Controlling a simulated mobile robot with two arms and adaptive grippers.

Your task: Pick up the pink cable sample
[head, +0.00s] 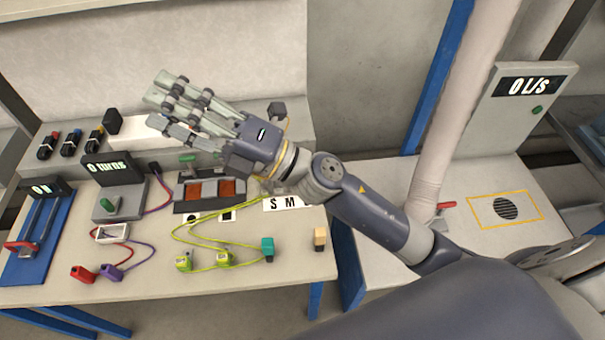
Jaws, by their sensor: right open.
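I cannot clearly make out a pink cable sample in the head view. A small pale, slightly pinkish piece (157,121) shows at the back of the bench beside my right fingers, mostly covered, and I cannot tell what it is. My right gripper (167,100) reaches in from the right over the back of the bench. Its fingers point left, spread open, with nothing seen between them. The hand and forearm hide part of the raised back shelf. My left gripper is not in view.
On the bench (290,285) lie red (83,273) and purple (111,272) plugs, yellow-green plugs (184,263) on cables, a teal block (268,248) and a tan block (320,238). A "0 turns" display (107,168) stands behind. A "0 L/s" panel (530,86) stands right.

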